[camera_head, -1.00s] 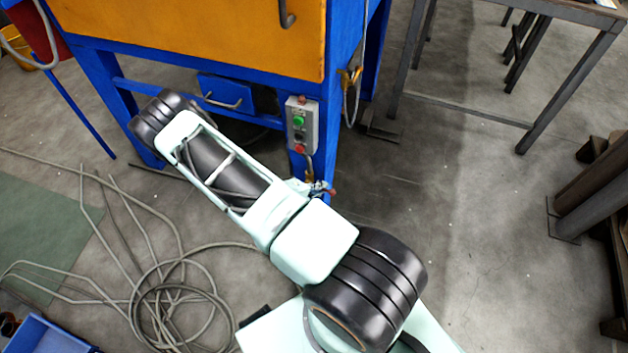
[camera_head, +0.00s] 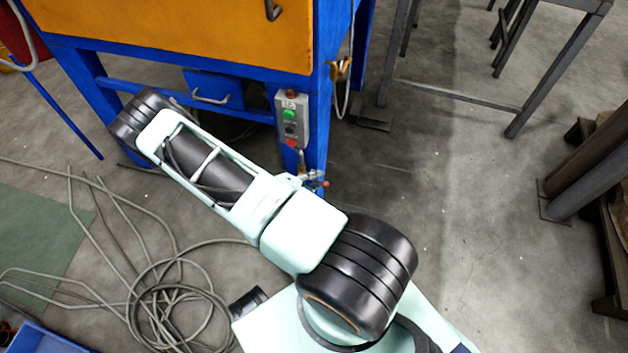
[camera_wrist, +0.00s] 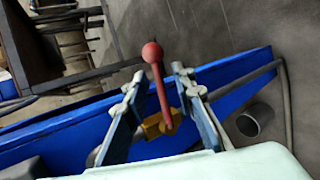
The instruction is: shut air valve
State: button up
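The air valve has a red lever (camera_wrist: 163,95) with a round red knob (camera_wrist: 152,52) and a brass-coloured body (camera_wrist: 160,124) in the wrist view. My gripper (camera_wrist: 160,75) is open, with one finger on each side of the lever. The gaps to both fingers are visible, and the knob shows just beyond the fingertips. In the head view, the valve's small red end (camera_head: 325,184) shows beside the blue leg, at the edge of my arm. My arm hides most of the gripper there.
The blue-framed machine with an orange panel (camera_head: 180,30) stands ahead. A control box (camera_head: 291,118) with green and red buttons is fixed to its leg. Loose hoses (camera_head: 175,305) lie on the floor at left. A metal table frame (camera_head: 455,96) stands at right, with bare floor before it.

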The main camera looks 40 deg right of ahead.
jog(key=shift+a, duration=0.1)
jog(key=v, duration=1.2)
jog(key=shift+w, duration=0.1)
